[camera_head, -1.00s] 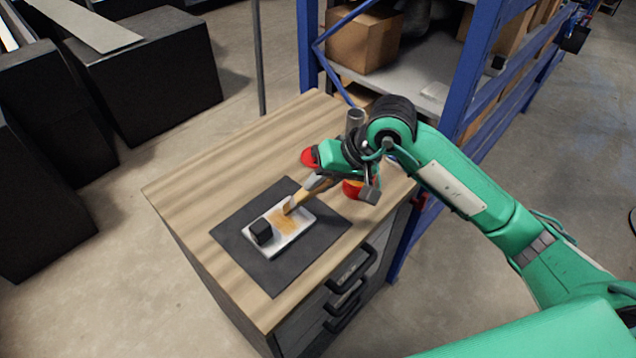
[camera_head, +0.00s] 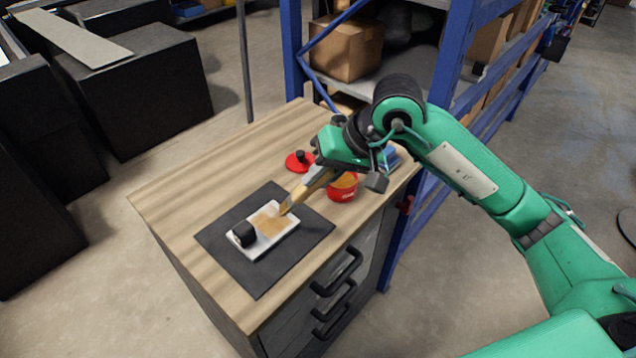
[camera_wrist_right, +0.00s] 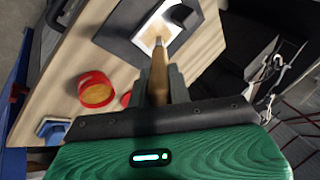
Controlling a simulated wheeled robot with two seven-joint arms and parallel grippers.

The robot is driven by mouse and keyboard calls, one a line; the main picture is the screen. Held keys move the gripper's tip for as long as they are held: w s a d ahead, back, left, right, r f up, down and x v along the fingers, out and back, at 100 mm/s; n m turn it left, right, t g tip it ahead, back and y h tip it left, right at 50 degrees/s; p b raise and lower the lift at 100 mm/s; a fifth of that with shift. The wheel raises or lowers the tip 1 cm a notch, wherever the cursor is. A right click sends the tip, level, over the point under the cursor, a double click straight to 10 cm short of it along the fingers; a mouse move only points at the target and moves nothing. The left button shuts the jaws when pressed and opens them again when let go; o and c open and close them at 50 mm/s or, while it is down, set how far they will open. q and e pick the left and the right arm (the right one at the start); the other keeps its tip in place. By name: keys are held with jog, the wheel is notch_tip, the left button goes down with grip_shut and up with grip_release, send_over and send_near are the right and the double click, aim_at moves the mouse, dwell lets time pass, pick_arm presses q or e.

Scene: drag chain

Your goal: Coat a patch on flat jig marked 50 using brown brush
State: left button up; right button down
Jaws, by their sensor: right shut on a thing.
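My right gripper (camera_head: 329,172) is shut on the brown brush (camera_head: 306,190), which slants down to the left. In the right wrist view the brush (camera_wrist_right: 159,75) points away from the jaws toward the jig. Its tip is at or just above the right end of the white flat jig (camera_head: 254,249); I cannot tell if it touches. A tan coated patch (camera_head: 270,221) shows on the jig, next to a black block (camera_head: 244,234) at its left end. No mark 50 is readable. My left gripper is not in view.
The jig lies on a dark mat (camera_head: 265,278) on a wooden-topped cabinet (camera_head: 190,195). A red pot (camera_head: 342,187) with tan contents, a red lid (camera_head: 299,161) and a blue object (camera_head: 389,158) stand near the gripper. A blue-framed shelf (camera_head: 455,70) is behind.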

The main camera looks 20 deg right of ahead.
jog(key=shift+d+r, duration=0.1)
jog(key=shift+r, duration=1.15)
jog(key=shift+r+p, duration=0.3)
jog(key=shift+r, duration=0.05)
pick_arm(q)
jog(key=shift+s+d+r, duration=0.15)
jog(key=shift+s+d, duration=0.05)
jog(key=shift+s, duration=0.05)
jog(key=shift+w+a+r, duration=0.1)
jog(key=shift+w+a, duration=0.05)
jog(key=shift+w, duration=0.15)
